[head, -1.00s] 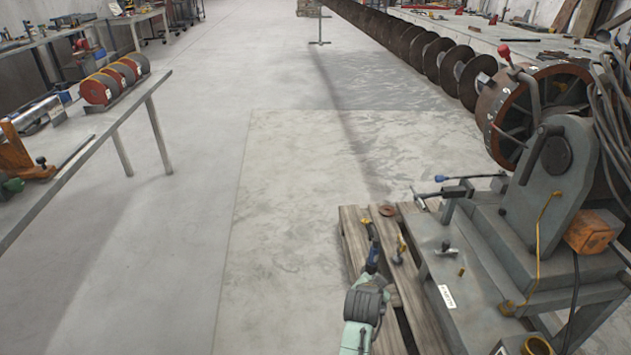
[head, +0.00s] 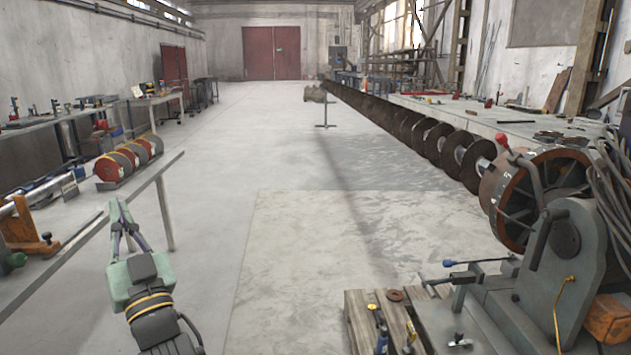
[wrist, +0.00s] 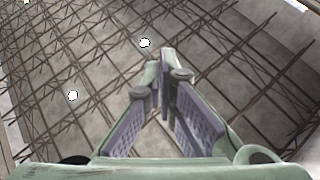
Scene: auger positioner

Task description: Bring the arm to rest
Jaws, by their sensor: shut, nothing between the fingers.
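My gripper (head: 117,206) is at the lower left of the head view, in front of the left workbench (head: 140,190). Its pale green fingers point up, and the dark grey wrist is below them. In the wrist view my gripper (wrist: 161,62) has its fingertips together with nothing between them. Behind the fingers the wrist view shows the ceiling with its dark trusses (wrist: 235,50), so the wrist camera faces upward.
The auger positioner (head: 555,240) stands at right, holding the long auger (head: 425,135). A wooden pallet (head: 360,325) with small tools is at lower right. Red rollers (head: 112,167) and an orange clamp (head: 25,232) are at left. The concrete floor (head: 310,240) between is clear.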

